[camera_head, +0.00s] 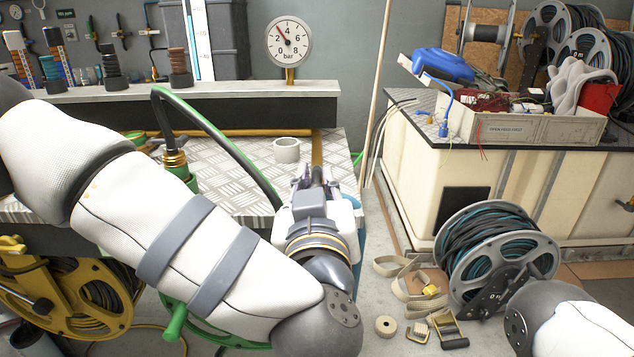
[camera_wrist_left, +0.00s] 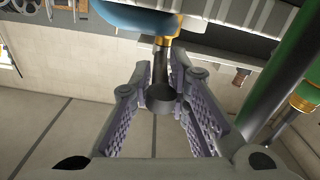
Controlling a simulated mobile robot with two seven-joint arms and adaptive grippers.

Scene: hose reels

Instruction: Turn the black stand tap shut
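A dark, round-ended part (camera_wrist_left: 160,97), which looks like the black stand tap's handle, joins a brass fitting (camera_wrist_left: 167,25) in the left wrist view. My left gripper (camera_wrist_left: 161,68) has its fingers on either side of this part. The fingers look open, with small gaps beside it; light contact cannot be ruled out. In the head view my left gripper (camera_head: 316,178) is at the bench's right front, and it hides the tap there. My right arm enters at the lower right, but its gripper is out of view.
A pressure gauge (camera_head: 288,41) stands behind the checker-plate bench (camera_head: 240,165). A green hose (camera_head: 225,140) arches close to my left gripper. A grey ring (camera_head: 286,150) lies on the bench. A hose reel (camera_head: 497,255), straps (camera_head: 400,275) and a tape roll (camera_head: 386,326) are on the floor to the right.

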